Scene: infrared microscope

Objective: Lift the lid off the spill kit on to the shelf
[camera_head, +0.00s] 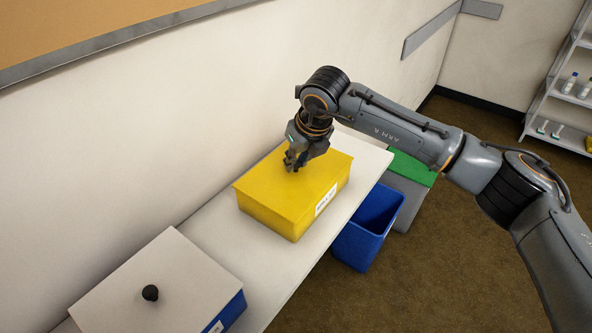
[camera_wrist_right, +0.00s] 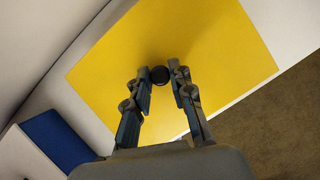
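The spill kit is a yellow box (camera_head: 265,220) with a flat yellow lid (camera_head: 273,183) and a white label on its front. The lid sits on the box. The kit stands on a long white shelf surface (camera_head: 225,235) along the wall. My right gripper (camera_head: 291,167) points down at the lid's middle. In the right wrist view its fingers (camera_wrist_right: 160,68) stand either side of the lid's round black knob (camera_wrist_right: 159,75). Whether they press on the knob, I cannot tell. The knob is hidden in the head view. My left gripper is not in view.
A blue box (camera_head: 230,314) with a white knobbed lid (camera_head: 155,280) stands nearer on the same surface, with bare room between. A blue bin (camera_head: 365,235) and a green-lidded grey bin (camera_head: 408,190) stand on the floor beside it. A rack (camera_head: 552,105) holds bottles at far right.

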